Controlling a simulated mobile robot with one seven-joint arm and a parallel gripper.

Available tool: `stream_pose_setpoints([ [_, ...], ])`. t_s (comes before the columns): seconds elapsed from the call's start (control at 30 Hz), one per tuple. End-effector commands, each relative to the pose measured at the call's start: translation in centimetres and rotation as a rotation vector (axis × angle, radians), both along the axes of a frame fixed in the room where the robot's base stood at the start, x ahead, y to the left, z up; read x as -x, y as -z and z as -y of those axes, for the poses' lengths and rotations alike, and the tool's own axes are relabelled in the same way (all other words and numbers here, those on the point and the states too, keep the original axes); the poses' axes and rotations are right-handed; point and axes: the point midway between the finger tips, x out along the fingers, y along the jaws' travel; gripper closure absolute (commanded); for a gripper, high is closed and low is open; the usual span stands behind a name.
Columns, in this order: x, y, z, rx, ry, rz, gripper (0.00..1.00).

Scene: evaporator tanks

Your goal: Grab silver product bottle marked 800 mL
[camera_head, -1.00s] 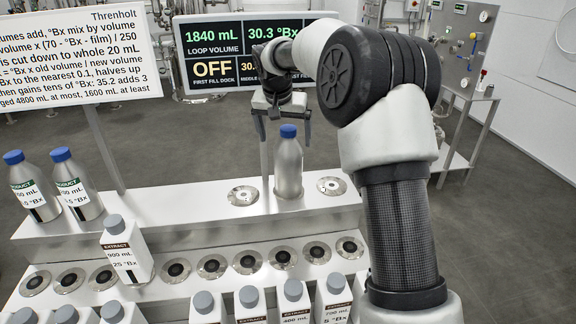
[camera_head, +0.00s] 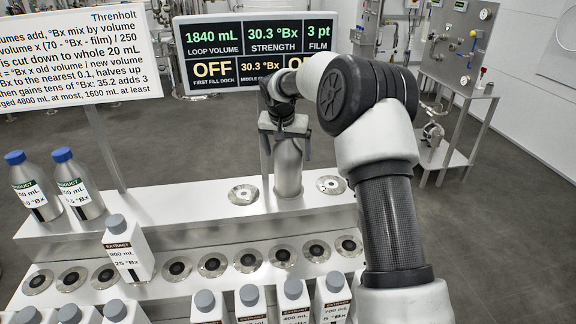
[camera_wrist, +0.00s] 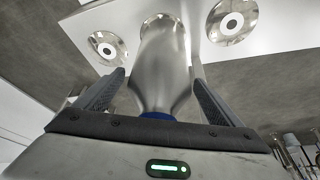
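A silver bottle (camera_head: 288,178) stands upright in the middle dock of the white shelf's upper tier. Its label does not show, so I cannot read a volume on it. My gripper (camera_head: 287,152) is over it from above, with one finger on each side of its upper part and its cap hidden in the head view. In the wrist view the fingers (camera_wrist: 158,90) flank the bottle (camera_wrist: 163,65), with narrow gaps, and its blue cap (camera_wrist: 158,115) is near my palm. Two more silver blue-capped product bottles (camera_head: 35,188) (camera_head: 78,185) stand at left; their labels are only partly legible.
Empty round docks (camera_head: 243,194) (camera_head: 331,185) flank the bottle. White extract bottles with grey caps, one marked 900 mL (camera_head: 127,250), stand on the lower tiers. A sign (camera_head: 80,50) and a display (camera_head: 250,50) reading 1840 mL stand behind. A metal stand (camera_head: 455,100) is at right.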

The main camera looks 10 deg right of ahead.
Motion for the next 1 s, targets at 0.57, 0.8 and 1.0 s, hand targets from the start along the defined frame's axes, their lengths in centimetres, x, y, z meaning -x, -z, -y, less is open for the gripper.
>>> stream_pose_setpoints([
  [0.57,-0.1,-0.4,0.0,0.000,0.000,0.005,0.92],
  [0.8,-0.1,-0.6,0.0,0.000,0.000,0.006,0.92],
  [1.0,-0.2,-1.9,0.0,0.001,0.000,0.010,0.92],
])
